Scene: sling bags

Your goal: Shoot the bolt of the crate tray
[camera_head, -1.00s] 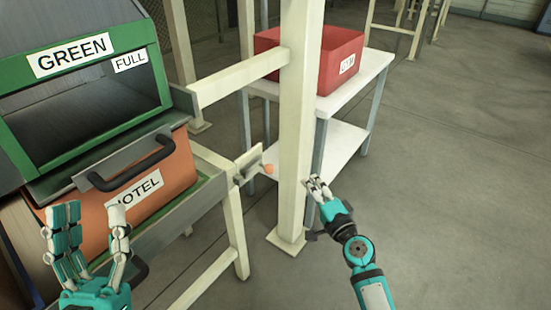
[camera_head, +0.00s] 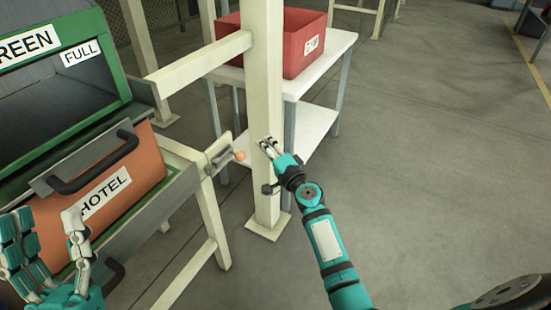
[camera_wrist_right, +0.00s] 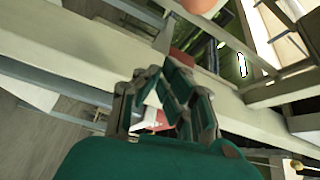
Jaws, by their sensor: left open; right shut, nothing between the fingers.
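The orange crate tray (camera_head: 150,165) labelled HOTEL sits in the green-edged frame below the bin marked GREEN. A bolt with a metal plate (camera_head: 217,152) is on the frame's right end, with a round orange knob (camera_head: 240,156) sticking out to the right. The knob also shows at the top edge of the right wrist view (camera_wrist_right: 200,5). My right gripper (camera_head: 267,144) is shut and empty, in front of the cream post, just right of the knob and apart from it. My left gripper (camera_head: 45,222) is open and empty, in front of the crate's lower left.
The cream post (camera_head: 264,100) stands right beside the bolt. A red bin (camera_head: 285,50) sits on a white table (camera_head: 325,55) behind it. The crate has a dark handle (camera_head: 95,165).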

